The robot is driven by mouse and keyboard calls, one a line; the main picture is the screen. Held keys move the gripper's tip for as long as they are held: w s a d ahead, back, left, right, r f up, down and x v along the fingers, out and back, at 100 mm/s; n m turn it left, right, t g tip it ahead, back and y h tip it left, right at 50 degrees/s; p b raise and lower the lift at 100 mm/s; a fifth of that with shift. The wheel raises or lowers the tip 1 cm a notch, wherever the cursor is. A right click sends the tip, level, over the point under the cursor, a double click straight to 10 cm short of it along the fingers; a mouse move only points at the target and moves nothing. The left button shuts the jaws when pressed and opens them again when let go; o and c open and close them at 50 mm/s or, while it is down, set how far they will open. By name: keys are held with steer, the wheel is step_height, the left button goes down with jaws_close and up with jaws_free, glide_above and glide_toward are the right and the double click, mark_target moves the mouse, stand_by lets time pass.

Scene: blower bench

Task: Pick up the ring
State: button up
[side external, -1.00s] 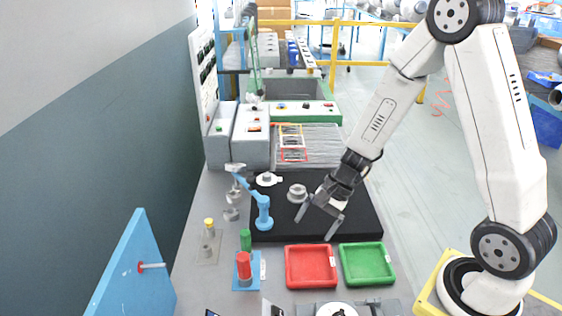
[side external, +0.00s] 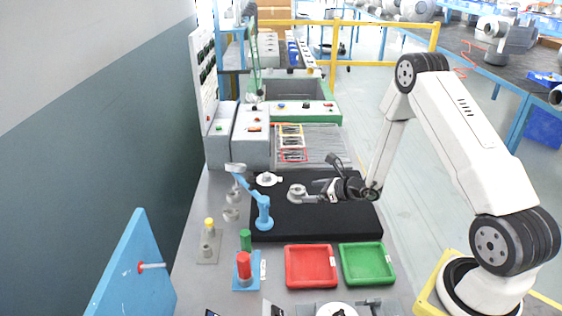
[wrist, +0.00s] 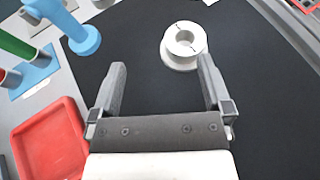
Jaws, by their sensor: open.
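A light grey ring-shaped part (side external: 296,191) with a central hole sits on the black mat (side external: 345,222). It also shows in the wrist view (wrist: 184,46), beyond the fingertips and right of their middle line, close to the right finger. My gripper (side external: 314,190) is low over the mat, right of the part in the side view, with its fingers pointing left toward it. In the wrist view my gripper (wrist: 163,65) is open, with nothing between the fingers. Whether a finger touches the part cannot be told.
A white round part (side external: 267,179) lies behind the ring on the mat. A blue stand (side external: 262,208) rises at the mat's left. Red (side external: 311,266) and green (side external: 367,264) trays lie in front. Red and green cylinders (side external: 244,264) stand front left. The mat's right front is clear.

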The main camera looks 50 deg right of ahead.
mark_target(294, 189)
steer(key=shift+d+f+m+t+h, duration=0.2)
steer(key=shift+d+m+h, duration=0.15)
steer(key=shift+d, duration=0.25)
steer(key=shift+d+f+m+t+h, duration=0.25)
steer(key=shift+d+m, duration=0.1)
steer(key=shift+d, duration=0.2)
steer(key=shift+x, duration=1.35)
steer(key=shift+x, duration=2.6)
steer(key=shift+d+f, duration=0.1)
jaws_close()
